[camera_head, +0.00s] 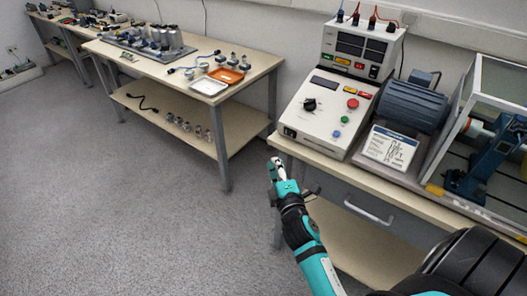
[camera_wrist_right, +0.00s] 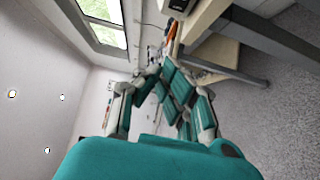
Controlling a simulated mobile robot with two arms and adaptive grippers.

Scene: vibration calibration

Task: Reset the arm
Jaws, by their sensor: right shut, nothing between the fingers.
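My right gripper (camera_head: 274,163) is in the lower middle of the head view, with its arm coming up from the bottom right. It is shut and empty, in front of the left end of the near bench (camera_head: 405,205). In the right wrist view the gripper's teal and grey fingers (camera_wrist_right: 160,82) show from behind, with no object between them. My left gripper is not in the head view.
A control box (camera_head: 325,112) with knobs and buttons, a blue motor (camera_head: 412,104) and a clear-sided guard (camera_head: 500,85) stand on the near bench. A second table (camera_head: 170,70) holds an orange tray (camera_head: 227,75) and a white tray (camera_head: 208,87). The grey floor (camera_head: 120,200) at left is clear.

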